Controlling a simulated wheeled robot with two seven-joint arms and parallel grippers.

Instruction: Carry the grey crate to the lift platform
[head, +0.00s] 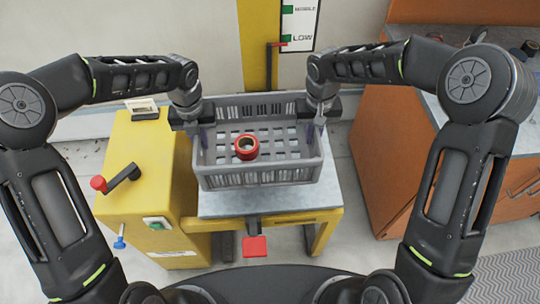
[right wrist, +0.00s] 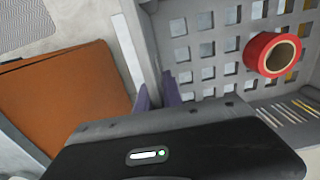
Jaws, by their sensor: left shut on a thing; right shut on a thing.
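The grey crate (head: 258,181) is a slotted open box over the grey top of the yellow lift platform (head: 222,205). I cannot tell whether its bottom touches that top. A red tape roll (head: 246,147) lies inside it; the roll also shows in the right wrist view (right wrist: 272,54). My left gripper (head: 203,135) is shut on the crate's left wall. My right gripper (head: 318,128) is shut on its right wall; in the right wrist view its purple fingers (right wrist: 171,90) straddle the wall. The crate looks about level.
A yellow cabinet with a red-knobbed crank (head: 122,178) stands left of the platform. A red pedal (head: 255,246) sticks out in front. An orange cabinet (head: 385,160) with a grey worktop is close on the right. A level sign (head: 299,25) hangs behind.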

